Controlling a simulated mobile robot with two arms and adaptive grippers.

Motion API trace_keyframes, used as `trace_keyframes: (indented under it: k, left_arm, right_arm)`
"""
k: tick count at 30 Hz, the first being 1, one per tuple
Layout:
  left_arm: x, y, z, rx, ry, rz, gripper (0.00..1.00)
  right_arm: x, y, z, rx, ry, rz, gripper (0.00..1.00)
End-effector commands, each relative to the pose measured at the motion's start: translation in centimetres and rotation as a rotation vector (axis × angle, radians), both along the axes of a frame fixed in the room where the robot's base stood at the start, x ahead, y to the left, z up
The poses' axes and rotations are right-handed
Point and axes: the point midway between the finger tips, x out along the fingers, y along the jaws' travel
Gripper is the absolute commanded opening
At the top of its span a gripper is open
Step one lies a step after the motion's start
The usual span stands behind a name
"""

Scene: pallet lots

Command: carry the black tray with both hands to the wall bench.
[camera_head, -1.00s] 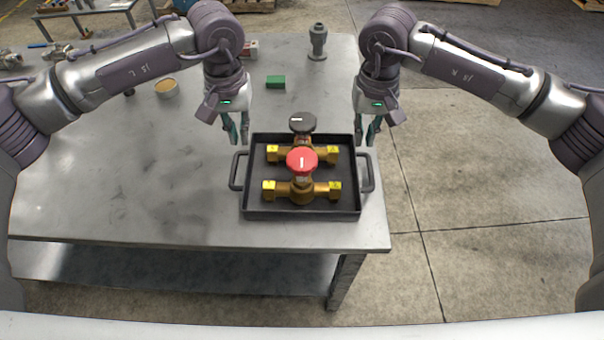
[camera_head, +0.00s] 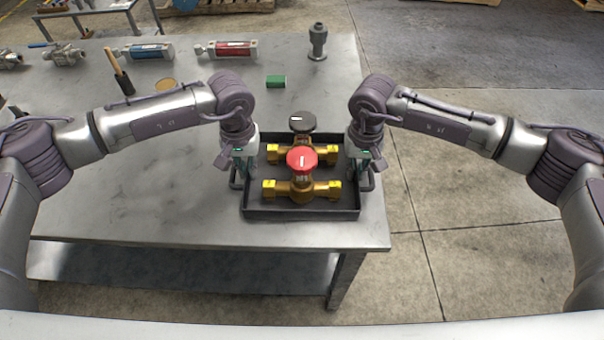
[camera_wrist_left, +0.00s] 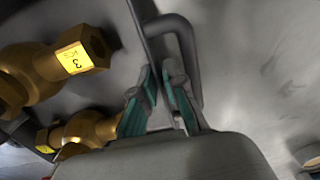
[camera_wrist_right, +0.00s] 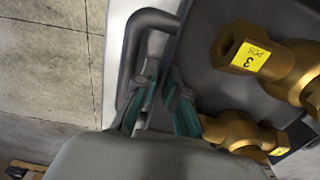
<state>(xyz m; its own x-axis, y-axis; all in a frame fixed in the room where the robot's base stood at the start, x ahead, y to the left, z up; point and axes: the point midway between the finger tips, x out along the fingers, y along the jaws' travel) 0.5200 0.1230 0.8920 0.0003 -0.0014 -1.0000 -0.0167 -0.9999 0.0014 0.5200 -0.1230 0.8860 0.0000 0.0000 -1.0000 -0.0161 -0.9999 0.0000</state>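The black tray (camera_head: 300,214) lies flat near the right front corner of the steel table. It holds two brass valves, one with a red handwheel (camera_head: 302,160) and one with a black knob (camera_head: 303,122). My left gripper (camera_head: 238,180) is down at the tray's left handle, which shows in the left wrist view (camera_wrist_left: 190,50). My right gripper (camera_head: 360,180) is down at the right handle, which shows in the right wrist view (camera_wrist_right: 130,60). Both grippers' fingers are apart. I cannot tell whether they straddle the handle bars. No wall bench can be made out with certainty.
The steel table (camera_head: 140,200) is bare left of the tray. A green block (camera_head: 276,81), a grey fitting (camera_head: 318,42), a red cylinder (camera_head: 228,49) and a blue one (camera_head: 147,52) stand or lie behind. Open concrete floor (camera_head: 480,220) extends to the right.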

Motion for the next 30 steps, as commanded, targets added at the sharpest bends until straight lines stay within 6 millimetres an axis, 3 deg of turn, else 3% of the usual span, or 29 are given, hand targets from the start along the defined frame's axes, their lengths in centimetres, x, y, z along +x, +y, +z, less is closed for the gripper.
trace_keyframes:
  k: [3,5,22,30]
  left_arm:
    - [0.0,0.0,0.0,0.000,0.000,0.000,0.09]
    - [0.0,0.0,0.0,0.000,0.000,0.000,0.00]
    - [0.1,0.0,0.4,-0.001,-0.003,0.000,0.00]
    - [0.1,0.0,2.1,-0.001,-0.003,0.000,0.00]
  right_arm:
    - [0.0,0.0,0.0,0.000,0.000,0.000,0.09]
    - [0.0,0.0,0.0,0.000,0.000,0.000,0.00]
    - [0.1,0.0,0.5,0.002,-0.004,0.000,0.00]
    - [0.1,0.0,2.2,0.002,-0.004,0.000,0.00]
